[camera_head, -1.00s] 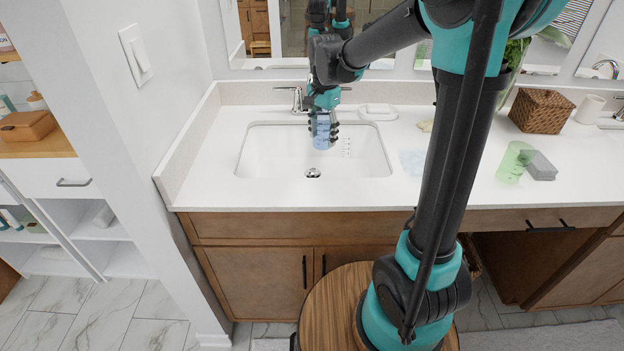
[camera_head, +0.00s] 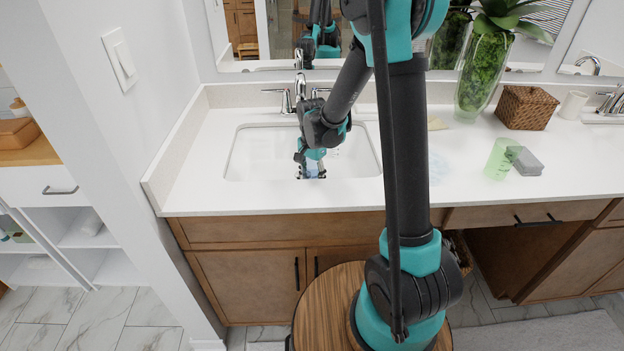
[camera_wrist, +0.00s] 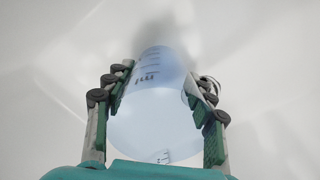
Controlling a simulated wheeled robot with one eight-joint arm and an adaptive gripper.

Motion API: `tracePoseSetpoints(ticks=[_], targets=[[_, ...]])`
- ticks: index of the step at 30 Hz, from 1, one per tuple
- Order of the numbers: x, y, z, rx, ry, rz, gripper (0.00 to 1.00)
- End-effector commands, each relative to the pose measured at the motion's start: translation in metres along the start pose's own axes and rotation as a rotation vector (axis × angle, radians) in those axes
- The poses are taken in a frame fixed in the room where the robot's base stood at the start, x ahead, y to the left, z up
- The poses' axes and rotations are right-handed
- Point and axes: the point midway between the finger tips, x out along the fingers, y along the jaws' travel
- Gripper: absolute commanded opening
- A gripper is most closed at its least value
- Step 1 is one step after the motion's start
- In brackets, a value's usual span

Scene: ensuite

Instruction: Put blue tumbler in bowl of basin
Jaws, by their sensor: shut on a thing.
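The blue tumbler (camera_wrist: 155,115) is a translucent pale blue cup with dark measuring marks. It sits between the fingers of my gripper (camera_wrist: 158,105), which is shut on it, in the wrist view. In the head view my gripper (camera_head: 311,172) points down inside the bowl of the basin (camera_head: 255,155). Only a little of the tumbler shows there, below the fingers. White basin surface fills the wrist view around the tumbler. I cannot tell whether the tumbler touches the basin floor.
The chrome faucet (camera_head: 300,92) stands behind the basin. A green tumbler (camera_head: 498,160) and a grey block (camera_head: 526,162) stand on the counter (camera_head: 460,195) to the right. A plant vase (camera_head: 483,75) and a wicker basket (camera_head: 535,108) are farther back.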

Motion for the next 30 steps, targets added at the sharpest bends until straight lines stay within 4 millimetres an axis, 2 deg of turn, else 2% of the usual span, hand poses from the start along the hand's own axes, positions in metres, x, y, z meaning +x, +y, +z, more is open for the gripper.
tracePoseSetpoints(ticks=[13, 14, 18, 30], targets=[[0.0075, 0.0001, 0.0000, 0.000, 0.000, 0.000, 0.26], [0.0070, 0.0001, 0.0001, 0.000, 0.000, 0.000, 0.59], [0.0069, 0.0001, 0.0001, 0.000, 0.000, 0.000, 0.76], [0.0018, 0.0000, 0.0000, 0.000, 0.000, 0.000, 0.76]])
